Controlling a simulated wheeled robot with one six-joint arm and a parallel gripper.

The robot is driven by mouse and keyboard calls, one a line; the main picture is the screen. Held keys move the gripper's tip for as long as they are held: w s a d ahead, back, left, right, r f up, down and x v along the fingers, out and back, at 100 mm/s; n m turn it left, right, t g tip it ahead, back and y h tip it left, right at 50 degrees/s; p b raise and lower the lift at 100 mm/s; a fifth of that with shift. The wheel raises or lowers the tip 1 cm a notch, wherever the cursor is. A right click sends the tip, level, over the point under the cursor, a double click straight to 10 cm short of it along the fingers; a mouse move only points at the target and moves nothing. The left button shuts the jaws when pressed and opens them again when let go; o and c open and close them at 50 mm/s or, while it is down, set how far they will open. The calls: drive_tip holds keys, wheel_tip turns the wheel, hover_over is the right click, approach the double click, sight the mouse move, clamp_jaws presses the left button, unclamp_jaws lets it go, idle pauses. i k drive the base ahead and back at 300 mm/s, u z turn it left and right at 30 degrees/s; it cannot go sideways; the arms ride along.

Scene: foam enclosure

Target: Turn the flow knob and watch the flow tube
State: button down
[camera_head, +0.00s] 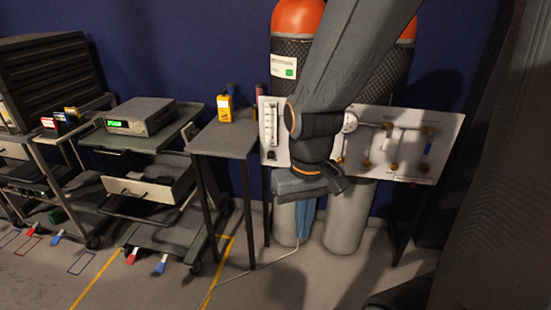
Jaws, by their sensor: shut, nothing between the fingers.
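The flow tube (268,122) is a narrow clear vertical gauge on the left white panel, left of my arm. The flow knob (270,156) looks like a small dark knob just below the tube. My gripper (325,184) hangs in front of the panels, to the right of the knob and a little lower, apart from it in the picture. It is shut with nothing in it. My arm hides the middle of the panels. The level inside the tube is too small to read.
A right panel (449,128) carries pipes and brass fittings. Orange-topped cylinders (297,18) stand behind. A small table (220,139) with a yellow meter (225,108) stands left of the panel. Further left are a cart with a lit instrument (139,116) and a dark drawer cabinet (45,75).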

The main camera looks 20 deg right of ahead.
sight(271, 155)
drive_tip(key=k, duration=1.3)
drive_tip(key=z, duration=0.75)
drive_tip(key=i, duration=1.65)
drive_tip(key=u, duration=0.95)
